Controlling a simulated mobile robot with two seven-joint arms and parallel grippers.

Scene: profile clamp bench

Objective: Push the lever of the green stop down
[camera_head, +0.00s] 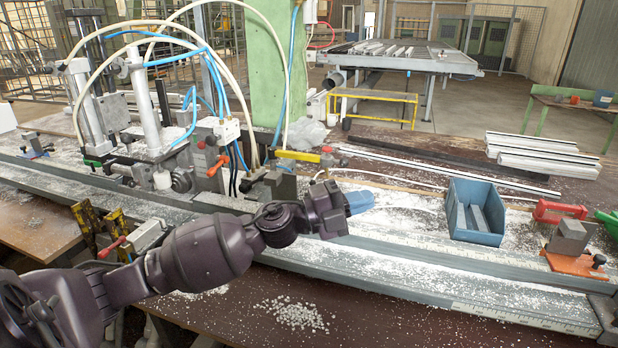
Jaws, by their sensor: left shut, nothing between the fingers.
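My left gripper (358,202), with blue fingertips, is shut and empty. It is above the long grey rail (420,270) near the middle of the view, pointing right. A green piece (608,222) shows at the right edge, cut off by the frame; I cannot tell whether it belongs to the green stop. No complete green stop with its lever is clear. A stop with an orange base (575,263) and a grey block (570,236) sits on the rail at the right, well apart from my gripper. My right gripper is not in view.
A blue bin (475,228) with grey pieces stands between my gripper and the orange stop. A red handle-like piece (559,211) lies behind that stop. The clamp machine (150,140) with hoses fills the left. A blue stop (35,148) sits at far left. White chips cover the bench.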

